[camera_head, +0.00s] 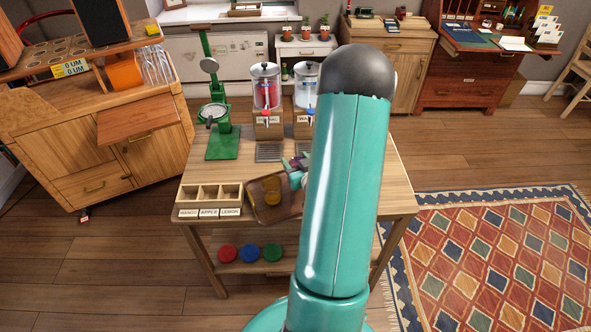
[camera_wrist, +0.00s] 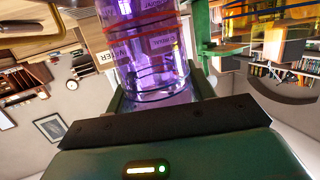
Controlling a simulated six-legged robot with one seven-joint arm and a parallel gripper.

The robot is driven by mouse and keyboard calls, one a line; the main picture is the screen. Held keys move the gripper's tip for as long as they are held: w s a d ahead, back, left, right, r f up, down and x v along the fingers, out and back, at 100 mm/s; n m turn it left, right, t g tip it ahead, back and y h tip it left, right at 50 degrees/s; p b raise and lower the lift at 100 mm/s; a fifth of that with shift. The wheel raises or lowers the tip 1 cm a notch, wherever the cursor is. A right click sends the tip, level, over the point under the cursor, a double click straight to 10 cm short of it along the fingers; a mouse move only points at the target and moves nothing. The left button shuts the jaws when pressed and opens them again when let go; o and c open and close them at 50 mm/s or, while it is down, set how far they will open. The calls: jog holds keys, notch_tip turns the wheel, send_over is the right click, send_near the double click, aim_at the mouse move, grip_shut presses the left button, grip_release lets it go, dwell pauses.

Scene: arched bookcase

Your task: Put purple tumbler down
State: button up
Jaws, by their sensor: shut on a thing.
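My gripper (camera_wrist: 158,88) is shut on the purple tumbler (camera_wrist: 150,50), a clear purple cup that fills the top middle of the wrist view between the two green fingers. Dispenser labels show behind or through it. In the head view a small purple part of the tumbler (camera_head: 293,163) shows left of my arm, near the dispensers, over the wooden table (camera_head: 230,175). My arm hides most of the gripper there. I cannot tell whether the tumbler's base touches anything. A brown tray (camera_head: 262,213) holding an amber tumbler (camera_head: 272,189) lies at the table's front.
Two drink dispensers (camera_head: 266,90) stand at the table's back, with a drip grate (camera_head: 269,151) in front. A green press (camera_head: 221,140) stands at left. A labelled compartment box (camera_head: 208,197) sits left of the tray. My arm hides much of the table's right side.

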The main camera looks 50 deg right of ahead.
jog(key=shift+w+f, duration=0.15)
jog(key=shift+f, duration=1.75)
jog(key=shift+f, duration=0.1)
jog(key=o, duration=1.1)
